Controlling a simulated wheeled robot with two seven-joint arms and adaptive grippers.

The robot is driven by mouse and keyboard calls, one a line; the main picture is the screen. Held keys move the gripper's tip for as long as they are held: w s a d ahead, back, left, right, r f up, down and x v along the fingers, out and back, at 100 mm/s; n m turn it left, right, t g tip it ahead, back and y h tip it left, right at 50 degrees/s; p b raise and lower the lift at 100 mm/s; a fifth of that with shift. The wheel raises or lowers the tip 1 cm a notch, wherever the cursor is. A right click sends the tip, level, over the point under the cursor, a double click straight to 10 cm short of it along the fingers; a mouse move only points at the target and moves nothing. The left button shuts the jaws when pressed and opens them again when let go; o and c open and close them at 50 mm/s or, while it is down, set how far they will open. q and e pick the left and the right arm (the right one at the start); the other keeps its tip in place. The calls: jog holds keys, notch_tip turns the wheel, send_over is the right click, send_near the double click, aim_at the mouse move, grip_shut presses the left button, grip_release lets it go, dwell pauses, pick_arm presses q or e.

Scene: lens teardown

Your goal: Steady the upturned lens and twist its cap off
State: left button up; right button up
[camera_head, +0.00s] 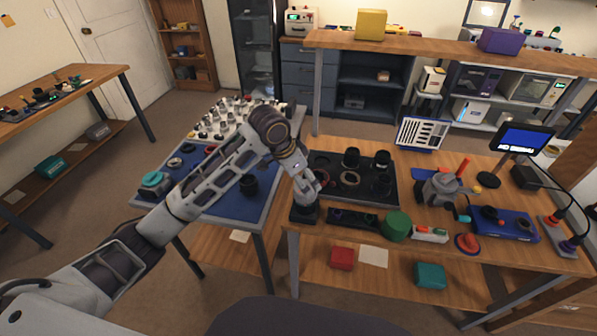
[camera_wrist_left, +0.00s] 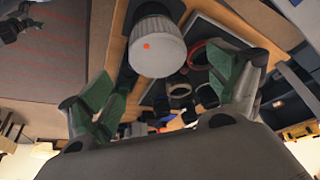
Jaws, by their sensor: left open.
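In the left wrist view, a pale grey round cap (camera_wrist_left: 157,47) with ribbed sides and an orange-red dot shows beyond my open fingers. It appears to top the upturned lens, whose darker body is mostly hidden behind it. In the head view, my left gripper (camera_head: 308,188) is low over the front left corner of the right-hand table, just above a black base (camera_head: 304,213). The arm and fingers hide most of the lens there. My left gripper's green-padded fingers (camera_wrist_left: 168,95) are spread, and I see no clear contact with the cap. My right gripper is not in view.
A black mat (camera_head: 335,198) with several dark rings and lens parts lies behind the gripper. A green cylinder (camera_head: 396,226) and a dark tray (camera_head: 352,220) stand to its right. A blue-matted table (camera_head: 225,205) is to the left. A wooden shelf (camera_head: 315,258) runs underneath.

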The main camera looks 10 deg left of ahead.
pick_arm(q)
jog(key=shift+x, duration=2.6)
jog(key=shift+c, duration=0.5)
